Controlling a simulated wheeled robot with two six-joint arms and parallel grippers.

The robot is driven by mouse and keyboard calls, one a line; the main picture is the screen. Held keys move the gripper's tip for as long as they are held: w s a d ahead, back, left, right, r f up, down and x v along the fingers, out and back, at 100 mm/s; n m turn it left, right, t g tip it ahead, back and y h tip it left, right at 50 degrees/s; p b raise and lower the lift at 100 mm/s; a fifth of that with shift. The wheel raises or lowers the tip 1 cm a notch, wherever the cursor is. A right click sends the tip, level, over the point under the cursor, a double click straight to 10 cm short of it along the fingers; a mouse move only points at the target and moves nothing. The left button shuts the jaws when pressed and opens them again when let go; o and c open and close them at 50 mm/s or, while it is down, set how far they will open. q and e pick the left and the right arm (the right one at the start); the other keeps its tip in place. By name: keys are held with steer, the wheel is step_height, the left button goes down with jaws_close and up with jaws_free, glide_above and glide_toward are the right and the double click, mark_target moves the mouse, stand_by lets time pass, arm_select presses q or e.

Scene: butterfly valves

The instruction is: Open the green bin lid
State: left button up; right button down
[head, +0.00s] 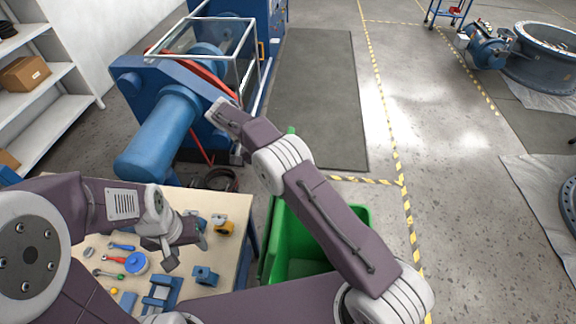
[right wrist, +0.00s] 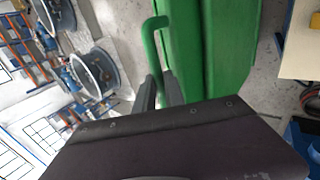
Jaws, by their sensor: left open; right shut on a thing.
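The green bin (head: 283,245) stands on the floor right of the workbench. My right arm crosses over it and hides part of it. Its inner walls seem to show, and a small green piece shows above the arm's elbow, likely part of the raised lid. In the right wrist view the green lid (right wrist: 228,50) fills the upper middle, with a green bar handle (right wrist: 149,42) at its left side. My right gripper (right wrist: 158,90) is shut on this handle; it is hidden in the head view. My left gripper (head: 184,252) is open and empty over the workbench.
The workbench (head: 236,207) carries tools, blue parts and a blue round piece (head: 136,262). A blue machine (head: 165,120) with a clear guard stands behind it. Shelves (head: 45,85) line the left wall. The floor right of the bin is clear.

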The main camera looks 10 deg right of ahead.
steer(key=shift+s+d+f, duration=0.1)
steer(key=shift+s+f, duration=0.05)
steer(key=shift+f, duration=0.2)
steer(key=c, duration=1.7)
jaws_free()
steer(key=shift+a+r, duration=0.1)
steer(key=shift+a, duration=0.1)
steer(key=shift+w+r+b, duration=0.2)
steer(key=shift+b, duration=0.2)
step_height(320, 180, up, 2)
steer(key=shift+w+r+b, duration=0.1)
steer(key=shift+r+b, duration=0.15)
steer(key=shift+b, duration=0.55)
steer(key=s+d+r+b, duration=0.8)
steer(key=d+b, duration=0.1)
steer(key=shift+r, duration=0.15)
